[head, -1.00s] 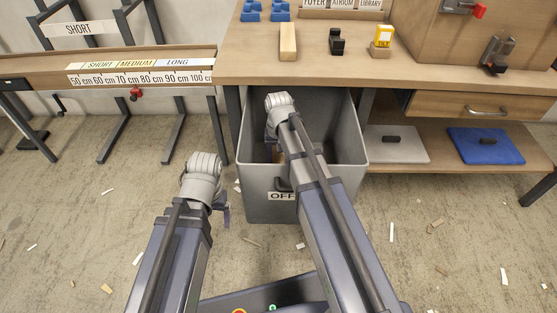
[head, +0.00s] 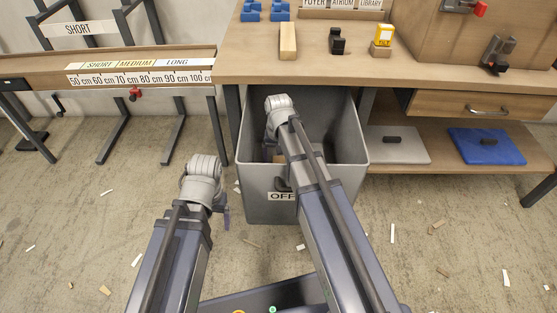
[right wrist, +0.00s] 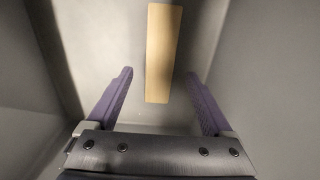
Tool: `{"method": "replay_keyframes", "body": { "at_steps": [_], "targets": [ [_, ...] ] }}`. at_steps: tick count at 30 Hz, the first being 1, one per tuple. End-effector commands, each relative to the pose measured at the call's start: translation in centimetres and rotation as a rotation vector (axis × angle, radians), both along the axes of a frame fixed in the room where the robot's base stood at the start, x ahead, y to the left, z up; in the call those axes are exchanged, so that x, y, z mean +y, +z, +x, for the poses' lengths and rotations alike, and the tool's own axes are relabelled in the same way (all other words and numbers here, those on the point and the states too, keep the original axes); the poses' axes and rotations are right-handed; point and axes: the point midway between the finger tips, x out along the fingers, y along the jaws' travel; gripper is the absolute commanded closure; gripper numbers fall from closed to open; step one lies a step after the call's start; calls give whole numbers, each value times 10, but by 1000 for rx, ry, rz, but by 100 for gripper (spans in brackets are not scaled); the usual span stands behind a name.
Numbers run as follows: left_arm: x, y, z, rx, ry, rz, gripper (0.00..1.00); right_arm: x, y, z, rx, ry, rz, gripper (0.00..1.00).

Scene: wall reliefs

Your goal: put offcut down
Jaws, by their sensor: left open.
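The grey bin (head: 340,180) with a label reading "OFF" stands on the floor in front of the bench, partly covered by my right arm. In the right wrist view, the offcut (right wrist: 163,55), a plain light wooden strip, is inside the bin, lying apart from the fingers. My right gripper (right wrist: 160,85) is open, its purple fingers on either side of the strip's near end, with clear gaps.
The bench (head: 380,70) holds a wooden block (head: 288,42), a black piece (head: 337,41) and a yellow item (head: 382,40). A measuring rail (head: 140,78) runs left. A lower shelf (head: 430,165) is right of the bin. Small scraps lie on the floor.

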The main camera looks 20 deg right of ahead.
Motion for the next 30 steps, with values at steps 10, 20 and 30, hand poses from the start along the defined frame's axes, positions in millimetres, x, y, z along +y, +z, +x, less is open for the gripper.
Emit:
{"method": "replay_keyframes", "body": {
  "at_steps": [10,20,30],
  "targets": [
    [0,2,0,0,-1,0,15,0,2,0,0,0,0,15],
    [0,34,0,1,-7,0,15,0,34,0,0,0,0,15],
    [1,87,0,2,-9,3,15,0,87,0,0,0,0,15]
  ]
}}
